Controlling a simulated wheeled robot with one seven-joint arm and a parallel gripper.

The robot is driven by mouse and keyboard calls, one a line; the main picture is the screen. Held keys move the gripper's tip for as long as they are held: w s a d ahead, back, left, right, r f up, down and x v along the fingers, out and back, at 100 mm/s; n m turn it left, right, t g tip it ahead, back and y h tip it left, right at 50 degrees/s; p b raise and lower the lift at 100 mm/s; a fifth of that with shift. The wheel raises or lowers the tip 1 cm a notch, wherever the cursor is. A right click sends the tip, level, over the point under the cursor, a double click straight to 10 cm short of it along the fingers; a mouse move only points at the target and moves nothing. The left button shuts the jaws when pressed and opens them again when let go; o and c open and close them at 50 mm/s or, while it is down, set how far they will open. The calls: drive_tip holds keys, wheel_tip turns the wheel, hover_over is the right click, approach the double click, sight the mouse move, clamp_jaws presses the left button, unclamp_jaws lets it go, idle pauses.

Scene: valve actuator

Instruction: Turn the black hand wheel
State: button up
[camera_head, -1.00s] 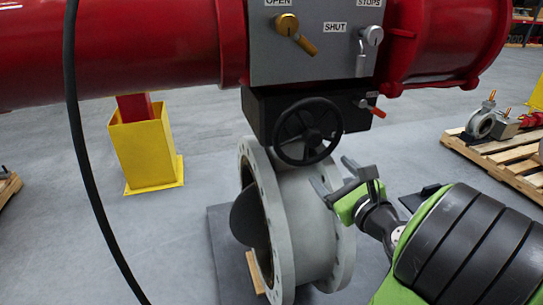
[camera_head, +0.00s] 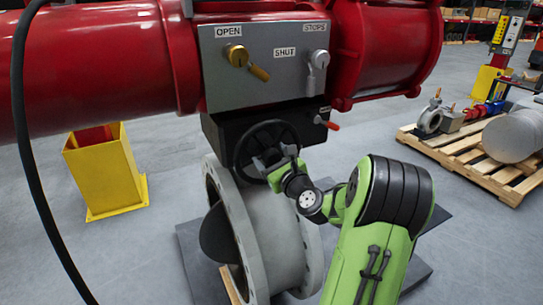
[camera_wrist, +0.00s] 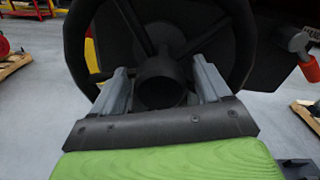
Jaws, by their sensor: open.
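The black hand wheel (camera_head: 266,150) is on the front of a black gearbox (camera_head: 222,140), under the grey control panel. In the wrist view the wheel's rim and spokes (camera_wrist: 185,45) fill the upper middle, with its round hub (camera_wrist: 161,82) at the centre. My gripper (camera_head: 270,163) is at the lower part of the wheel in the head view. In the wrist view its two grey fingers (camera_wrist: 162,88) are open, one on each side of the hub. I cannot tell whether they touch it. My gripper hides part of the wheel's lower right in the head view.
A grey flanged valve body (camera_head: 262,230) stands below the gearbox. Red cylinders (camera_head: 95,60) extend on both sides above. A small red-tipped lever (camera_head: 328,124) sticks out right of the wheel. A black cable (camera_head: 20,120) hangs at left. A pallet (camera_head: 480,160) lies at right.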

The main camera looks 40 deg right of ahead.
drive_tip(key=shift+w, duration=0.1)
drive_tip(key=shift+c, duration=0.2)
clamp_jaws()
drive_tip(key=shift+r+m+p, duration=0.1)
drive_tip(key=shift+m+p, duration=0.5)
drive_tip(key=shift+p, duration=0.45)
drive_tip(key=shift+m+p, duration=0.6)
drive_tip(key=shift+p, duration=0.2)
drive_tip(key=shift+f, duration=0.2)
drive_tip(key=shift+o, duration=0.2)
unclamp_jaws()
